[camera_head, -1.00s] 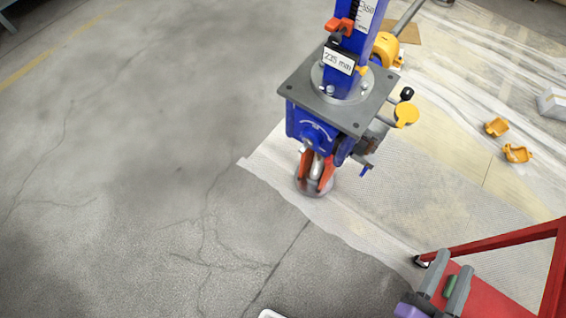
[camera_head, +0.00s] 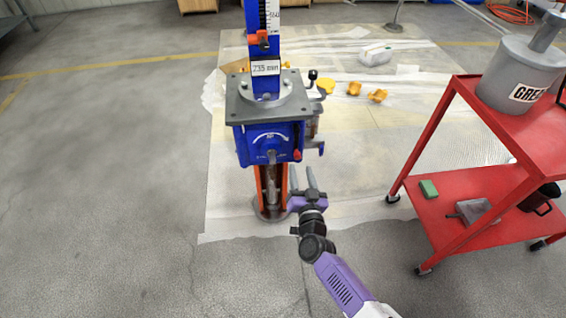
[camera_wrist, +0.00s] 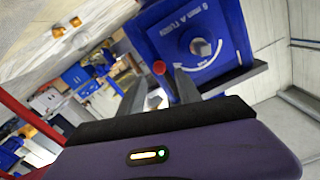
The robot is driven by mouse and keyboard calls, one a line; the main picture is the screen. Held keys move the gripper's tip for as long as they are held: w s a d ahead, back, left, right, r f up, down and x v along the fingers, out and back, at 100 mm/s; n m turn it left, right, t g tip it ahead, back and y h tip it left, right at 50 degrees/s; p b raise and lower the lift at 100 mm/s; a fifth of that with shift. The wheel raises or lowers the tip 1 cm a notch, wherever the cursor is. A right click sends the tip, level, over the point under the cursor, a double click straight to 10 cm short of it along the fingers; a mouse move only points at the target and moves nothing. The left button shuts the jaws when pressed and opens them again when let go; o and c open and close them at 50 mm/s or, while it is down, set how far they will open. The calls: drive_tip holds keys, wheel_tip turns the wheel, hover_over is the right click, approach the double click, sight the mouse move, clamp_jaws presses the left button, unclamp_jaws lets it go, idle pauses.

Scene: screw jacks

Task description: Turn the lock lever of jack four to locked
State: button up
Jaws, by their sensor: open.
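I cannot read a jack number. A small red-tipped lever (camera_head: 297,155), perhaps the lock lever, is at the gearbox's right side; its red knob (camera_wrist: 159,68) shows in the wrist view. My gripper (camera_head: 303,180) is open and empty, low and to the right of the jack's orange legs, below the red tip. In the wrist view the fingers (camera_wrist: 167,88) point towards the knob and gearbox face, with the knob just beyond and between their tips.
A red cart (camera_head: 455,185) with a grease bucket (camera_head: 520,75) stands at the right. The floor at the left is clear.

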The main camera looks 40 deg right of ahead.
sight(299, 158)
drive_tip(key=b+x, duration=0.2)
drive_tip(key=x, duration=0.5)
drive_tip(key=shift+w+d, duration=0.1)
clamp_jaws()
drive_tip(key=shift+d, duration=0.1)
idle(1.2)
